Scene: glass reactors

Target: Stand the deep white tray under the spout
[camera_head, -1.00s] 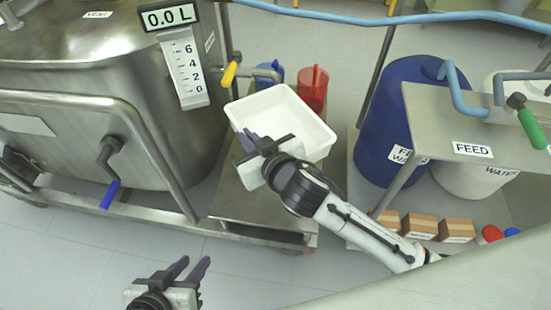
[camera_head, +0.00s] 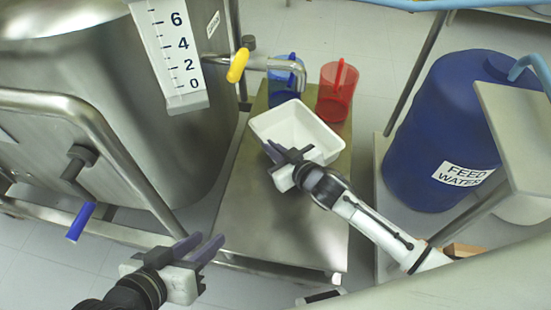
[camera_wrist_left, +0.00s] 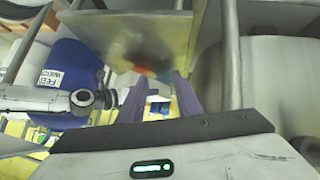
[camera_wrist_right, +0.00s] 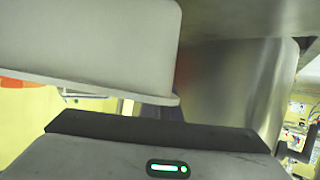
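The deep white tray (camera_head: 330,145) is over the steel cart shelf, in front of and lower in the picture than the spout (camera_head: 284,66). My right gripper (camera_head: 282,152) is shut on the tray's near left rim. The right wrist view shows the tray wall (camera_wrist_right: 85,40) large, its rim hiding most of the fingers. Whether the tray touches the shelf I cannot tell. The spout has a yellow handle (camera_head: 238,65) and bends down beside the blue jug. My left gripper (camera_head: 204,246) is open and empty in front of the cart; its spread fingers show in the left wrist view (camera_wrist_left: 158,105).
A blue jug (camera_head: 283,90) and a red jug (camera_head: 338,92) stand behind the tray. The steel vessel (camera_head: 90,110) is at left, with a rail and a blue handle (camera_head: 80,222). The shelf's front (camera_head: 270,235) is bare. A blue feed water drum (camera_head: 435,130) stands at right.

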